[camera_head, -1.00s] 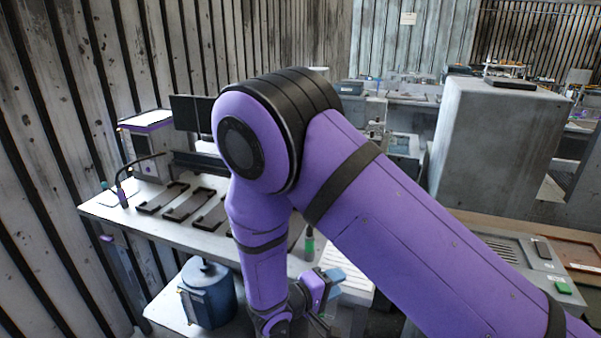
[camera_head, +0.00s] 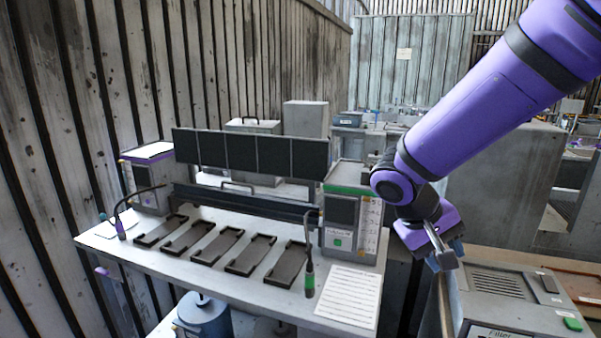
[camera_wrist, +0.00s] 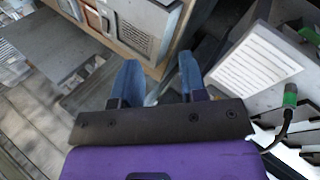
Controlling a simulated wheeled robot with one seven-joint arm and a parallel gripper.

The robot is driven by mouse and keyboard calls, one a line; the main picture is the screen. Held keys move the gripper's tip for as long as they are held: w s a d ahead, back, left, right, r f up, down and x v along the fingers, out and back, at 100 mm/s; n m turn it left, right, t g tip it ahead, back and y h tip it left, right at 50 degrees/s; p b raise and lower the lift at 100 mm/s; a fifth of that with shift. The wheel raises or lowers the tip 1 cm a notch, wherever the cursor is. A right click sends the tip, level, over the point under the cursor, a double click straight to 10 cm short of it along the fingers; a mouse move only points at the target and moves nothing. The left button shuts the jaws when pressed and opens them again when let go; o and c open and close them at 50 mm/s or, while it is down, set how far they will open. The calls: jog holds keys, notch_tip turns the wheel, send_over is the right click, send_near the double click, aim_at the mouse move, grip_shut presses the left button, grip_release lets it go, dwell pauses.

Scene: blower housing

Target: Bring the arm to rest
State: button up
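My purple arm reaches in from the upper right of the head view. My gripper (camera_head: 444,258) hangs at its end, right of the table and left of the grey vented unit. In the wrist view my gripper (camera_wrist: 158,82) has its two blue-grey fingers apart. Nothing is held between them. The gripper touches nothing that I can see.
A grey table (camera_head: 215,290) holds a row of dark trays (camera_head: 222,246), a dark panel screen (camera_head: 250,153) and a green-topped device (camera_head: 350,210). A printed sheet (camera_head: 349,296) lies at its right end. A vented unit (camera_head: 505,290) stands at lower right.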

jog(key=s+d+r+t+y, duration=0.2)
jog(key=s+r+y, duration=0.1)
jog(key=s+r, duration=0.3)
jog(key=s+d+r+m+t+y, duration=0.1)
jog(key=s+d+r+t+y, duration=0.2)
jog(key=s+r, duration=0.3)
jog(key=shift+s+d+y, duration=0.2)
jog(key=shift+s+y, duration=0.2)
jog(key=shift+s, duration=1.15)
jog(key=shift+r, duration=0.1)
